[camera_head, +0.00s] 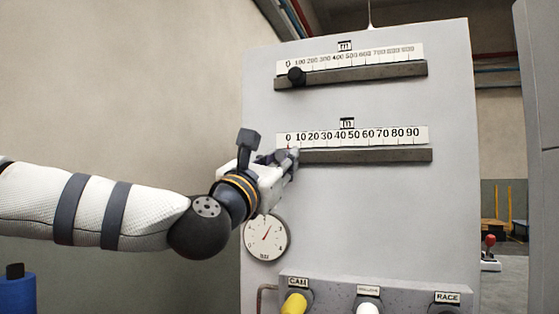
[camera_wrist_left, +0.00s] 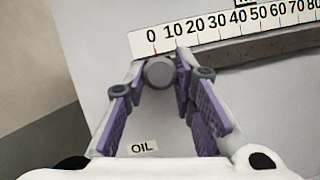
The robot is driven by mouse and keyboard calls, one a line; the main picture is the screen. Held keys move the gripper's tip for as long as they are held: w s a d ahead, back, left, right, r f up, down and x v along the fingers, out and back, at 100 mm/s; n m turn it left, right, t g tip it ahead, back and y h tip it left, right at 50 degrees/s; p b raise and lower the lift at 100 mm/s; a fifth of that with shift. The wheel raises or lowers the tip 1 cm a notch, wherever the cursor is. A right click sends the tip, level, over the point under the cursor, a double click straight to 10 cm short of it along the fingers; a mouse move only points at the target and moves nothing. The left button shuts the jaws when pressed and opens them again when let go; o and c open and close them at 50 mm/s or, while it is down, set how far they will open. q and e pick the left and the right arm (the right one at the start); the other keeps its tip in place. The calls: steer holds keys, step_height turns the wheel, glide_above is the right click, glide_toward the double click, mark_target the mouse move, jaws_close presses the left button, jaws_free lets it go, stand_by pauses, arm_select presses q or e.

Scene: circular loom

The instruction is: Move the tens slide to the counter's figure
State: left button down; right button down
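The tens slide is a dark bar (camera_head: 400,156) under a white scale (camera_head: 420,135) marked 0 to 90. Its round grey knob (camera_wrist_left: 159,73) sits at the 0 end, with a thin red mark just above it near 0. My left gripper (camera_head: 291,155) is at that knob, and its fingers hide most of it in the head view. In the left wrist view the fingertips (camera_wrist_left: 161,75) close in on both sides of the knob, seemingly touching it. My right gripper is not in view. No counter with a readable figure shows.
Above is the hundreds slide (camera_head: 400,71), its black knob (camera_head: 296,76) near the low end. Below are a round gauge (camera_head: 265,237) and a shelf with yellow (camera_head: 294,304) and white (camera_head: 368,307) knobs. The tens bar is clear rightward of my gripper.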

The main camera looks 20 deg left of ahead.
arm_select(q)
steer(key=d, duration=1.7)
steer(key=shift+s+d+r, duration=0.1)
steer(key=shift+s+d, duration=0.1)
steer(key=shift+s, duration=0.15)
steer(key=c, duration=1.3)
jaws_free()
steer(key=shift+c, duration=0.2)
steer(key=v, duration=1.2)
